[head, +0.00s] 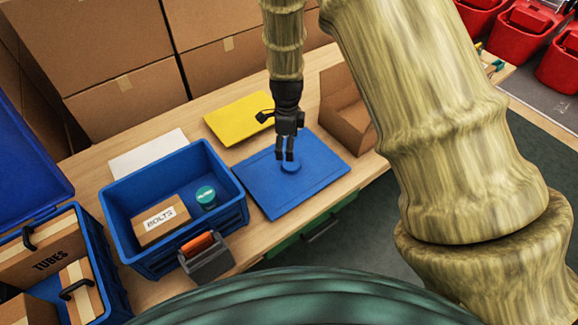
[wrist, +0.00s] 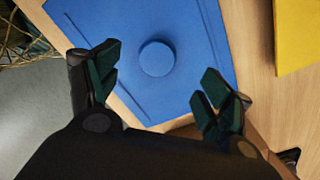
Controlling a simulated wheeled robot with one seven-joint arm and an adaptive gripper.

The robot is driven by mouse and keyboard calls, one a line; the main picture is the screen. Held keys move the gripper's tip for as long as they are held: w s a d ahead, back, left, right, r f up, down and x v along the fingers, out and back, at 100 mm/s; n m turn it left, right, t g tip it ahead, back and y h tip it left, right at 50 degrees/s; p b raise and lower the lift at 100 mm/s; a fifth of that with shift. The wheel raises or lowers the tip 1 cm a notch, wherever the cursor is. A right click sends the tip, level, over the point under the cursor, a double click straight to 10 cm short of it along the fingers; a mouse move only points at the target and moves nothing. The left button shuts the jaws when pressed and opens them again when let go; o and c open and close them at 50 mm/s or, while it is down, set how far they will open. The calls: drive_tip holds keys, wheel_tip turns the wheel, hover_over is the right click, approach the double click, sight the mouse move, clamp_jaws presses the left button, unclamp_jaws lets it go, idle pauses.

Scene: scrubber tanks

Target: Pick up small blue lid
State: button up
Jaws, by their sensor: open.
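The small blue lid (head: 291,166) is a round disc lying on a larger flat blue panel (head: 262,190) on the wooden table. In the wrist view the lid (wrist: 157,58) lies near the top middle, on the blue panel (wrist: 190,30). My gripper (head: 285,156) is above the lid in the head view, pointing down. In the wrist view its two dark green fingertips (wrist: 158,75) are spread wide, with the lid showing beyond and between them. The gripper is open and holds nothing. The exact height gap over the lid cannot be told.
A blue crate (head: 243,208) holding a BOLTS box (head: 160,220) and a small green-topped can (head: 206,197) stands left of the panel. A yellow sheet (head: 236,117) lies behind. An open cardboard box (head: 345,112) is right of the gripper. Stacked cartons (head: 125,88) stand at the back.

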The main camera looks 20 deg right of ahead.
sight(291, 163)
drive_tip(key=f, duration=0.3)
drive_tip(key=shift+s+d, duration=0.1)
drive_tip(key=shift+d, duration=0.3)
drive_tip(key=shift+s+d+f+p, duration=0.1)
drive_tip(key=shift+f+p, duration=0.5)
drive_tip(key=shift+f, duration=0.95)
drive_tip(key=shift+s+d+f+p, duration=0.1)
drive_tip(key=shift+f+p, duration=0.45)
drive_tip(key=shift+f, duration=1)
drive_tip(key=shift+c, duration=0.3)
drive_tip(key=c, duration=1.2)
drive_tip(key=shift+r, duration=0.15)
